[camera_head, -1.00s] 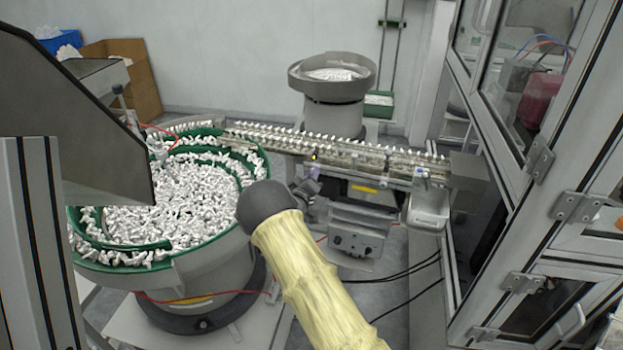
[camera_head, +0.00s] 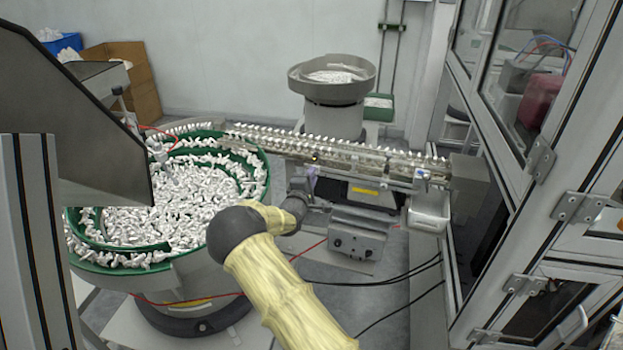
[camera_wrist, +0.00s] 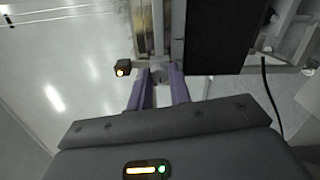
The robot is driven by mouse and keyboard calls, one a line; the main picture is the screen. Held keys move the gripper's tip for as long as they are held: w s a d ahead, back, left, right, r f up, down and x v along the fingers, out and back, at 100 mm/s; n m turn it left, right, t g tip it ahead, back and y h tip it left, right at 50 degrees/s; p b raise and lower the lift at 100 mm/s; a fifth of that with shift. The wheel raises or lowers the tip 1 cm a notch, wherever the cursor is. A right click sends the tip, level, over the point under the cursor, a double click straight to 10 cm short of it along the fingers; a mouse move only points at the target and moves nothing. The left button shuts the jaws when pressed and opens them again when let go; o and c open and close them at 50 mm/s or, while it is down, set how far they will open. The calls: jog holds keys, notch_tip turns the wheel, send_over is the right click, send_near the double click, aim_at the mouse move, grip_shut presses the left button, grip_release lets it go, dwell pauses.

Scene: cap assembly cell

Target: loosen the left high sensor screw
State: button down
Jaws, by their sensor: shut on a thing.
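In the wrist view, a small round grey screw head (camera_wrist: 158,75) sits at the lower end of a vertical metal strip. My gripper (camera_wrist: 161,83) has its two purple fingers on either side of this screw and is shut on it. A small dark sensor block (camera_wrist: 122,68) with a lit orange lamp is just left of the fingertips. In the head view, my gripper (camera_head: 309,174) is at the near side of the linear rail (camera_head: 350,155), below its left half. The screw is too small to make out there.
A green-rimmed bowl feeder (camera_head: 262,185) full of white parts stands left of my arm. A grey control box (camera_head: 357,240) is below the rail. A second bowl (camera_head: 335,92) stands behind, and a framed cabinet (camera_head: 540,165) stands right. Cables (camera_head: 385,278) cross the floor.

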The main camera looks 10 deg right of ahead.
jog(key=shift+f+n+b, duration=0.1)
jog(key=shift+n+b, duration=0.6)
jog(key=shift+n, duration=2.7)
jog(key=c, duration=1.3)
grip_release()
jog(key=shift+a, duration=0.1)
jog(key=b+v, duration=0.3)
jog(key=v, duration=1.4)
jog(key=shift+s, duration=0.15)
